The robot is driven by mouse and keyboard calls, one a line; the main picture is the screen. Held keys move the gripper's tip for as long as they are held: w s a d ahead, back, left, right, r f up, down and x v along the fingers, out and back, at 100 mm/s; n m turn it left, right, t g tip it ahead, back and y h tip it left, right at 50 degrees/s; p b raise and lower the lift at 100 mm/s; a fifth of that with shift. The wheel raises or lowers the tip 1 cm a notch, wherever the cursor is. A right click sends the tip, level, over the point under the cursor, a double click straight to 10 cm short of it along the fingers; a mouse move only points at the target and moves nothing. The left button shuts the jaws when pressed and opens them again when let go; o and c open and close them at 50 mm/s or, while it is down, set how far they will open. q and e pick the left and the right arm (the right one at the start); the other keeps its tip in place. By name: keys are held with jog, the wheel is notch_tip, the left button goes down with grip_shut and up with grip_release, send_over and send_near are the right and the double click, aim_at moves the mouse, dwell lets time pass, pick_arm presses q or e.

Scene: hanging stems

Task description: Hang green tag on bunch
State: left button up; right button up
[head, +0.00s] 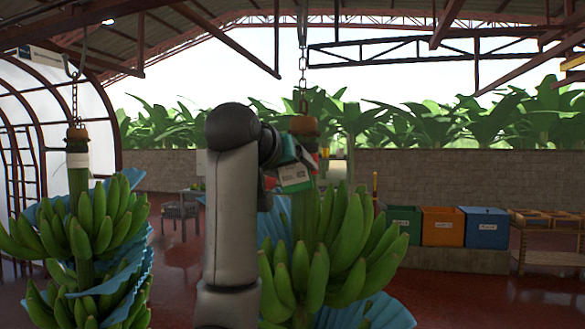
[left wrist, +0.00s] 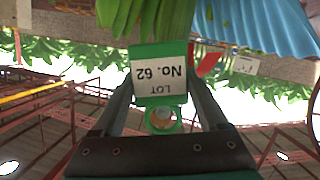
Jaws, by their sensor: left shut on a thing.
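The green tag (left wrist: 160,98) has a white label reading "LOT No. 62", upside down in the left wrist view, and a ring at one end. It shows in the head view as a small green and white piece (head: 295,178). My left gripper (head: 286,162) is shut on the tag, close to the stem of the middle banana bunch (head: 345,245). The bunch hangs by a chain, and my arm hides its left side. Green bananas (left wrist: 150,18) show beyond the tag in the left wrist view. I cannot tell whether the tag touches the stem. My right gripper is not in view.
Another banana bunch (head: 95,225) with blue sheets hangs at the left. Green (head: 404,224), orange (head: 442,226) and blue (head: 481,228) bins stand at the right before a block wall (head: 460,175). Red floor is open between.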

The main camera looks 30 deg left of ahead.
pick_arm(q)
jog(key=shift+w+a+p, duration=0.25)
jog(key=shift+w+p, duration=0.45)
jog(key=shift+w, duration=0.25)
jog(key=shift+w+a+p, duration=0.2)
jog(key=shift+w+p, duration=0.45)
jog(key=shift+w, duration=0.25)
dwell(1.4)
jog(key=shift+w+a+p, duration=0.1)
jog(key=shift+w+p, duration=0.35)
jog(key=shift+p, duration=0.05)
jog(key=shift+w+f, duration=0.2)
jog(key=shift+f, duration=0.1)
dwell(0.8)
dwell(0.3)
jog(key=o, duration=1.5)
jog(key=shift+s, duration=0.15)
jog(key=p+v, duration=0.3)
jog(key=v, duration=1.2)
